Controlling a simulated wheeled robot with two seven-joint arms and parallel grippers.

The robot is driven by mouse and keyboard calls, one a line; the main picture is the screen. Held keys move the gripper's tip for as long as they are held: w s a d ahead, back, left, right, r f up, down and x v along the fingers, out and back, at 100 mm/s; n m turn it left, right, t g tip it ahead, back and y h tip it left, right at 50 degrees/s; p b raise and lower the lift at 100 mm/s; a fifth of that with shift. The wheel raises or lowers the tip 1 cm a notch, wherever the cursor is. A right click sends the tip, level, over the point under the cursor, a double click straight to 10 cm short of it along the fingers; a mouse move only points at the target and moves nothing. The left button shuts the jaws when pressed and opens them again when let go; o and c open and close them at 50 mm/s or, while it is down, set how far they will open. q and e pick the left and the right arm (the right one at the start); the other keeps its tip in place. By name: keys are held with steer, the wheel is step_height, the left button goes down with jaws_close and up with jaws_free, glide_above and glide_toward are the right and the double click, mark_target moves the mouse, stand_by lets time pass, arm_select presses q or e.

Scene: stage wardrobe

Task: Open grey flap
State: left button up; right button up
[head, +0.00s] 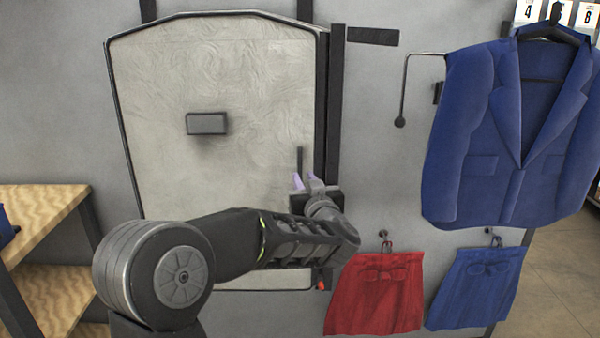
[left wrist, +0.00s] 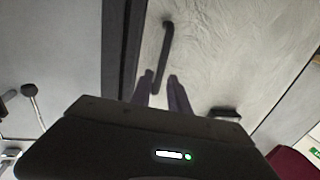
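The grey flap (head: 225,80) is a large pale, marbled panel with a dark rim on the grey wall in the head view. It looks shut against its frame. Its dark bar handle (head: 300,160) stands upright near the right edge. In the left wrist view the handle (left wrist: 163,55) rises from between the fingertips. My left gripper (head: 308,180) is at the handle's lower end, its two purple-grey fingers apart (left wrist: 161,88). A gap shows between the fingers and the bar; contact cannot be told. My right gripper is not in view.
A dark block (head: 207,123) sticks out of the flap's upper middle. A dark post (head: 335,100) runs along its right edge. A blue jacket (head: 480,150), red skirt (head: 375,295) and blue skirt (head: 474,288) hang at right. A wooden shelf (head: 45,215) stands at left.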

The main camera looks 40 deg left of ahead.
mark_target(300, 172)
arm_select(q)
steer(key=x, duration=0.5)
steer(key=shift+w+a, duration=0.1)
jaws_close()
stand_by(1.3)
